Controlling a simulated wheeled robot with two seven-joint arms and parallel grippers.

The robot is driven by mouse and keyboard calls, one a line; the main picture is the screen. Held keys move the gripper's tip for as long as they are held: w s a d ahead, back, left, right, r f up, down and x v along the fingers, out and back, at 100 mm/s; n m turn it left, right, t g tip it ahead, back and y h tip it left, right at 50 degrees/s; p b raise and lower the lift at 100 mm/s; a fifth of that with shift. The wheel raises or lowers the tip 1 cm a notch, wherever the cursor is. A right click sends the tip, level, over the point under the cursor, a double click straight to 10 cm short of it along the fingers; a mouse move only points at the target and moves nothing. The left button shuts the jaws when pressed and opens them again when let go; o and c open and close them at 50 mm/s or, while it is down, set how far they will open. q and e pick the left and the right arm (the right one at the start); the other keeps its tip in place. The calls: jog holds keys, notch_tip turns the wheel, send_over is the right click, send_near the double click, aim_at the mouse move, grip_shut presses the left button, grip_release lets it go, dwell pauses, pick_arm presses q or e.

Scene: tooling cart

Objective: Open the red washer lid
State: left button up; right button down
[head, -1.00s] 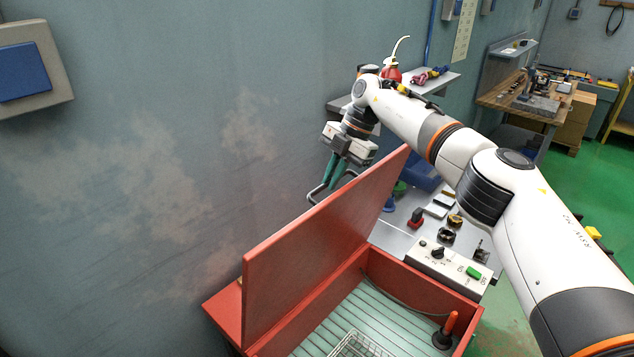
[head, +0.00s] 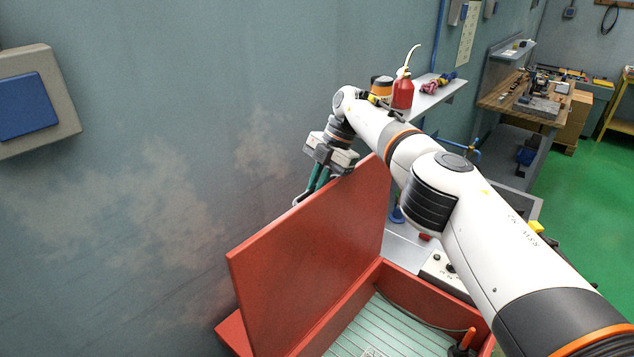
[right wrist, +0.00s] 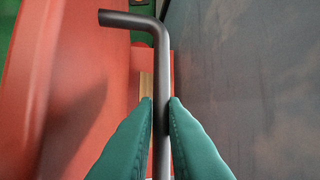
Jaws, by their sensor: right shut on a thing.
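The red washer lid (head: 310,240) stands raised, near upright, at the back of the red washer box (head: 350,312), so the box is open. My right gripper (head: 305,197) is at the far upper edge of the lid, on the side toward the wall. In the right wrist view, the green fingers of my right gripper (right wrist: 160,115) are closed around a dark bent bar handle (right wrist: 155,50). The red lid (right wrist: 80,90) lies to the left of the bar there. In the head view the lid hides part of the handle. My left gripper is not in view.
The grey wall (head: 150,180) is close behind the lid. A red oil can (head: 403,93) stands on a shelf (head: 440,90) beyond my right arm. A control box (head: 440,270) sits right of the washer. Green floor (head: 590,220) is clear at right.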

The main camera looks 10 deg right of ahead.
jog(key=shift+s+d+f, duration=0.1)
jog(key=shift+d+f, duration=0.1)
jog(key=shift+f, duration=0.15)
jog(key=c, duration=1.5)
grip_release()
jog(key=shift+r, duration=0.15)
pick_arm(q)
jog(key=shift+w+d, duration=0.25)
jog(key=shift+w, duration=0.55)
pick_arm(e)
jog(key=v, duration=0.7)
jog(key=shift+w+r, duration=0.2)
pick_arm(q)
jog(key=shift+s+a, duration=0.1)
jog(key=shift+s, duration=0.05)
pick_arm(e)
jog(key=shift+s+a, duration=0.1)
jog(key=shift+s, duration=0.05)
